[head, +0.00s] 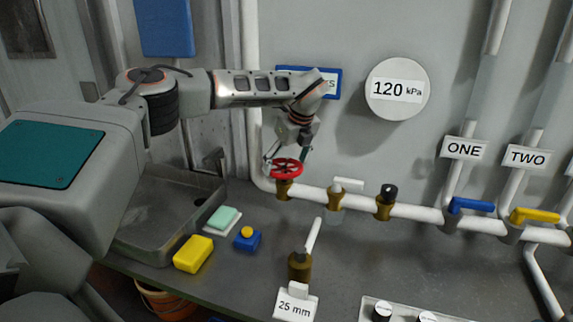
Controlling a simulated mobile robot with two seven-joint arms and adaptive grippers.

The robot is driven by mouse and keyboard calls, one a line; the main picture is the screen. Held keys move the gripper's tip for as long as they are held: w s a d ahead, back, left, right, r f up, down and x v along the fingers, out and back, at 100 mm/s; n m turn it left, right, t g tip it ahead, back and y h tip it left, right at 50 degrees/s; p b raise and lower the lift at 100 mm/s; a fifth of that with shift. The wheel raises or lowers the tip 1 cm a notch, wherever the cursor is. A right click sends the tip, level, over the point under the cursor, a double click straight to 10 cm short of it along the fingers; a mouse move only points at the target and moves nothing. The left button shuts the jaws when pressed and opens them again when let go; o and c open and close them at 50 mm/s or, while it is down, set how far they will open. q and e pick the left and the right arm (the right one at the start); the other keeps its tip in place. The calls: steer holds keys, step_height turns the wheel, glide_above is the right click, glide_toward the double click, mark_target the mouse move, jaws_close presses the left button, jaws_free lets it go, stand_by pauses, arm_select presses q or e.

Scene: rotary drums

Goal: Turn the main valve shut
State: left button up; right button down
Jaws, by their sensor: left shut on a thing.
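A red handwheel (286,168) sits on a brass valve body at the left end of the white horizontal pipe (310,192). It appears to be the main valve. My left gripper (287,158) comes down on it from above, its fingers on either side, shut on the wheel. The fingers hide part of the wheel's far rim. A round white gauge (397,89) on the wall reads 120 kPa. My right gripper is not in view.
Along the pipe are a white lever (348,183), a black knob (389,191), a blue lever (471,205) and a yellow lever (534,215).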

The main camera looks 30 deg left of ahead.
arm_select(q)
steer(key=shift+m, duration=0.6)
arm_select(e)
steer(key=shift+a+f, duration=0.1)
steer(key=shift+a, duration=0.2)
arm_select(q)
steer(key=o, duration=1.1)
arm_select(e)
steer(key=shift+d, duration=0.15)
arm_select(q)
steer(key=shift+s+r+h, duration=0.1)
steer(key=shift+h, duration=0.2)
steer(key=v, duration=1.1)
steer(key=shift+s+d+r, duration=0.2)
steer(key=shift+s+r, duration=0.05)
steer(key=shift+r, duration=0.05)
